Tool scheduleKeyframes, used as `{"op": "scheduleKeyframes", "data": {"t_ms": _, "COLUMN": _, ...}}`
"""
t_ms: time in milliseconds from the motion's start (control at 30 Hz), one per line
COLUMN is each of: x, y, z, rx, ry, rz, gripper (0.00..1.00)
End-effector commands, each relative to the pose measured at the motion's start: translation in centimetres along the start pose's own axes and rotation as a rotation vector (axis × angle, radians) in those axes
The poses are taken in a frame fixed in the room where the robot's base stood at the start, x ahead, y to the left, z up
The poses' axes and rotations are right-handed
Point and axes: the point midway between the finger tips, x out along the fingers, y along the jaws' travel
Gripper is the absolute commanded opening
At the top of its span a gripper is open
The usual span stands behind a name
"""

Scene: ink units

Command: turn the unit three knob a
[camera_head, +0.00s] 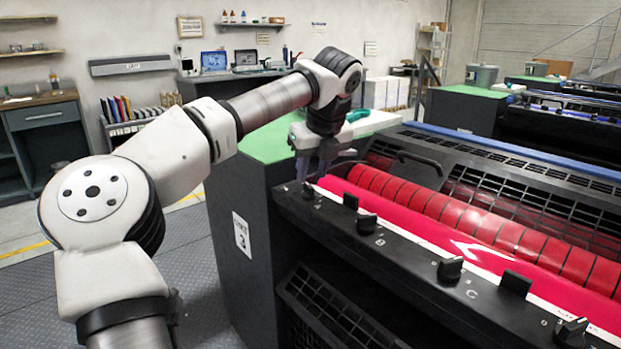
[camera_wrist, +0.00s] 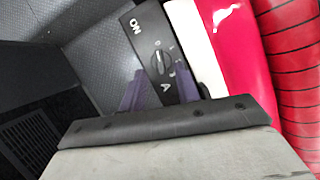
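Knob A (camera_wrist: 160,63) is a small dark knob on the black control rail (camera_wrist: 150,35) of unit three, beside a printed letter A in the wrist view. Its ridge runs nearly up and down in that view. My gripper (camera_wrist: 168,72) is open, with one purplish finger on each side of the rail's end near the knob. I cannot tell whether either finger touches it.
More knobs (camera_head: 366,224) and (camera_head: 450,270) stand along the rail, with raised black blocks (camera_head: 515,284) between. A red ink roller (camera_head: 440,210) lies behind it. A green-topped cabinet (camera_head: 235,200) labelled 3 stands left. A curved black handle (camera_head: 420,158) is close to my gripper.

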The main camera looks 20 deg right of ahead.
Motion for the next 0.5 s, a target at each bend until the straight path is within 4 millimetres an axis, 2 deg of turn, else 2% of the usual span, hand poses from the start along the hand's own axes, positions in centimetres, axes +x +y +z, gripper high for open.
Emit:
{"op": "scheduleKeyframes", "data": {"t_ms": 100, "x": -3.1, "y": -0.1, "z": 0.1, "rx": 0.001, "ry": -0.001, "rz": -0.004, "gripper": 0.32}}
{"op": "scheduleKeyframes", "data": {"t_ms": 300, "x": -7.4, "y": -0.1, "z": 0.1, "rx": 0.000, "ry": -0.001, "rz": -0.003, "gripper": 0.32}}
{"op": "scheduleKeyframes", "data": {"t_ms": 500, "x": -9.8, "y": -0.1, "z": 0.1, "rx": -0.001, "ry": -0.001, "rz": -0.002, "gripper": 0.32}}
